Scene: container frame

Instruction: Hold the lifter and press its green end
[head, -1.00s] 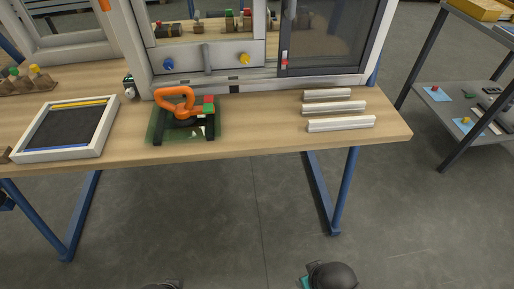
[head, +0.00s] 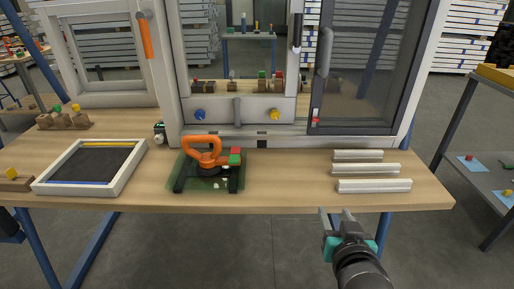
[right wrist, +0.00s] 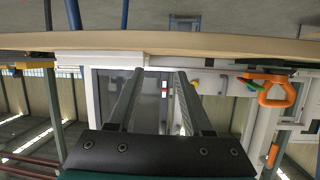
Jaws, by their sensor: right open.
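The lifter (head: 203,152) has a curved orange handle and a dark round base. It rests on a dark green glass plate (head: 181,172) with black bars, on the wooden table. My right gripper (head: 336,213) is open and empty, in front of the table edge, to the right of and nearer than the lifter. In the right wrist view its two fingers (right wrist: 160,75) are spread, and the orange handle (right wrist: 273,90) shows at the right. My left gripper is not in view.
Three white profiles (head: 366,170) lie on the table at the right. A framed dark panel (head: 137,177) lies at the left. A large window frame (head: 262,143) stands behind the lifter. The tabletop between lifter and profiles is clear. A grey shelf (head: 480,178) stands at far right.

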